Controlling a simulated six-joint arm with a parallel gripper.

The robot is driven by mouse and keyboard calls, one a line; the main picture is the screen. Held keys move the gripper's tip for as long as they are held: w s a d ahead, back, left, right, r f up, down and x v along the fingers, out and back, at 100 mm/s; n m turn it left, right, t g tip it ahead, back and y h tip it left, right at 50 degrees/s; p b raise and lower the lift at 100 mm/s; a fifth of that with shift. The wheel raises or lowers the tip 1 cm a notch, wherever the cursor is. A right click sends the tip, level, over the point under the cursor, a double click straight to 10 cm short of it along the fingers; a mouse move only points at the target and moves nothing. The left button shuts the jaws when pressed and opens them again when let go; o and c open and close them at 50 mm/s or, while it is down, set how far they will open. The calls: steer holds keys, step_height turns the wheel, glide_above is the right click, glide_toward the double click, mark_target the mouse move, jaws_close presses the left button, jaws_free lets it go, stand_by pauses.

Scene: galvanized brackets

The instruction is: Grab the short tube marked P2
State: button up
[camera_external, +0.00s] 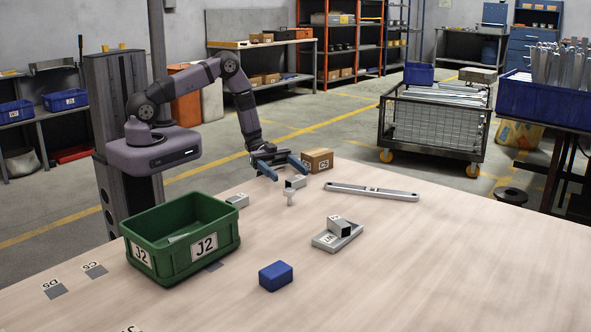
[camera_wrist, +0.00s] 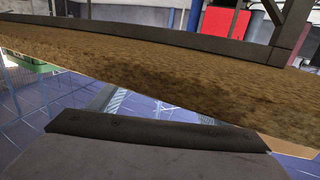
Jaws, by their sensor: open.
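No P2 mark is readable in either view. A short grey square tube (camera_external: 296,182) lies on the table just below my gripper (camera_external: 282,168). Another short grey piece (camera_external: 237,200) lies to its left, behind the green bin. A third short square tube (camera_external: 341,226) with a white label sits tilted on a shallow grey tray (camera_external: 326,241); its lettering is too small to be sure of. My gripper is open, with its blue-grey fingers spread above the table and nothing visible between them. The wrist view shows no tube that I can make out.
A green bin (camera_external: 172,259) marked J2 stands at the left. A small upright light-grey fitting (camera_external: 290,197), a cardboard box (camera_external: 317,155), a long slotted bar (camera_external: 371,191) and a blue block (camera_external: 276,275) are on the table. The right and front right of the table are clear.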

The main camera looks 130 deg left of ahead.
mark_target(296, 178)
steer(key=shift+p+x, duration=0.4)
steer(key=shift+x, duration=2.2)
steer(key=shift+a+f, duration=0.15)
steer(key=c, duration=1.1)
